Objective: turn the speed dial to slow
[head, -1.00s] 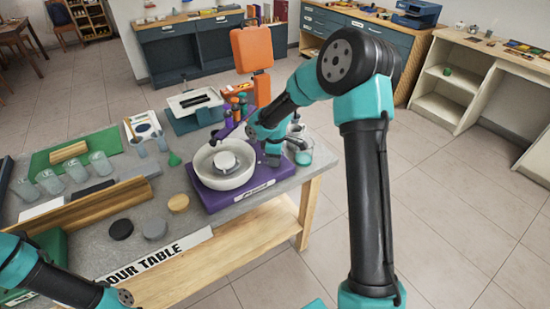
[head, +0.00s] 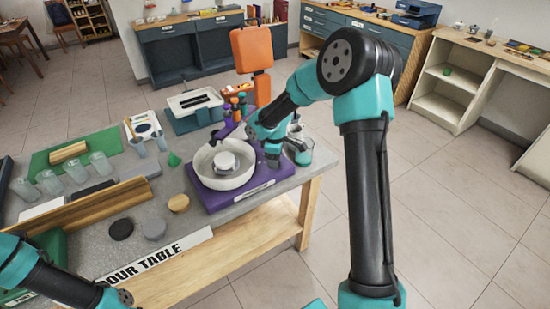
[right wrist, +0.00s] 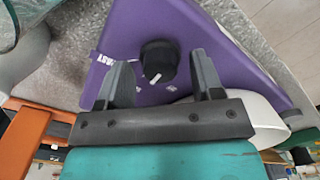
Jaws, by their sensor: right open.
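The speed dial is a black round knob (right wrist: 158,60) with a white pointer line, on a purple base (right wrist: 205,28). In the right wrist view its pointer points down the picture. A white label reading FAST lies left of the knob; small white marks below it are too small to read. My right gripper (right wrist: 163,66) is open, with one finger on each side of the knob in the picture; I see no contact. In the head view the right gripper (head: 272,158) is at the right end of the purple base (head: 236,199) and hides the dial. My left gripper is out of view.
A glass beaker (head: 302,156) stands close to the right gripper. An orange panel (head: 250,50) rises behind. Several discs and cups stand on the table to the left.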

